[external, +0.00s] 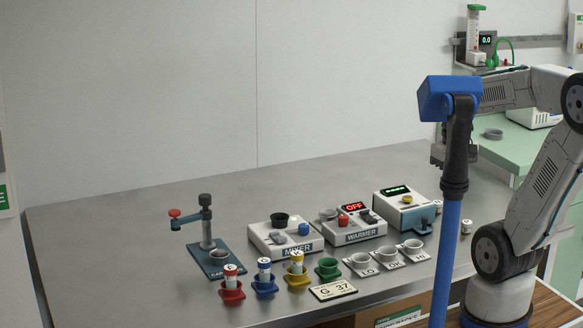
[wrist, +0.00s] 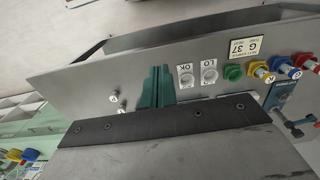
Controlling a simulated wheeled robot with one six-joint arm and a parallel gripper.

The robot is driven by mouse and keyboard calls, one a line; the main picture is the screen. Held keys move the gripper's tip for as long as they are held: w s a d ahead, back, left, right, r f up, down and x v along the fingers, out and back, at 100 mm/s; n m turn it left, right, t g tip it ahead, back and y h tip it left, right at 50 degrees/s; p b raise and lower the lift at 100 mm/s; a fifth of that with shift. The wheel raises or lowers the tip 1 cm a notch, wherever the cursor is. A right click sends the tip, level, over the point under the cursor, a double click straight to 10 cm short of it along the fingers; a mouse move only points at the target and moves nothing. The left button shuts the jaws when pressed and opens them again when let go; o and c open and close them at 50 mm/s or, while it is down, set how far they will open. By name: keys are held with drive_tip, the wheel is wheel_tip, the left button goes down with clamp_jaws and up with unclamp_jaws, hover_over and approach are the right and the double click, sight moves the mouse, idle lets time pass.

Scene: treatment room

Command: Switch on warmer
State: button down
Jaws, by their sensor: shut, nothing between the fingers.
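The warmer (external: 362,238) is a white sloped box labelled WARMER, right of the middle of the bench in the external view. Its small display (external: 354,207) reads OFF in red. A red knob (external: 343,220), a dark control (external: 368,216) and a grey cup shape are on its top. My gripper (external: 438,156) is raised above and to the right of the warmer, apart from it and partly hidden by my arm. In the wrist view the gripper's teal fingers (wrist: 157,86) are together and empty. The warmer is not visible there, with the dark gripper body blocking much of that view.
The mixer (external: 283,238) stands left of the warmer, and a white box with a green display (external: 395,192) stands right. LO, OK and HI cups (external: 388,257) and coloured holders with vials (external: 264,278) stand in front. A press stand (external: 207,235) is at left.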

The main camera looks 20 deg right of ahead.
drive_tip(key=w+a+f+t, duration=0.1)
drive_tip(key=w+f, duration=0.2)
drive_tip(key=w, duration=0.8)
drive_tip(key=w+a+f, duration=0.1)
drive_tip(key=w+f, duration=0.1)
drive_tip(key=w, duration=0.8)
drive_tip(key=r+t, duration=0.1)
drive_tip(key=t, duration=0.2)
hover_over(365, 211)
drive_tip(key=s, duration=0.5)
drive_tip(key=shift+w, duration=0.1)
drive_tip(key=shift+f, duration=0.15)
drive_tip(key=x, duration=1.3)
drive_tip(key=shift+a+f, duration=0.15)
drive_tip(key=shift+f, duration=0.25)
drive_tip(key=shift+w+f+g, duration=0.1)
drive_tip(key=shift+f+g, duration=0.2)
drive_tip(key=shift+f, duration=0.05)
drive_tip(key=shift+r, duration=0.1)
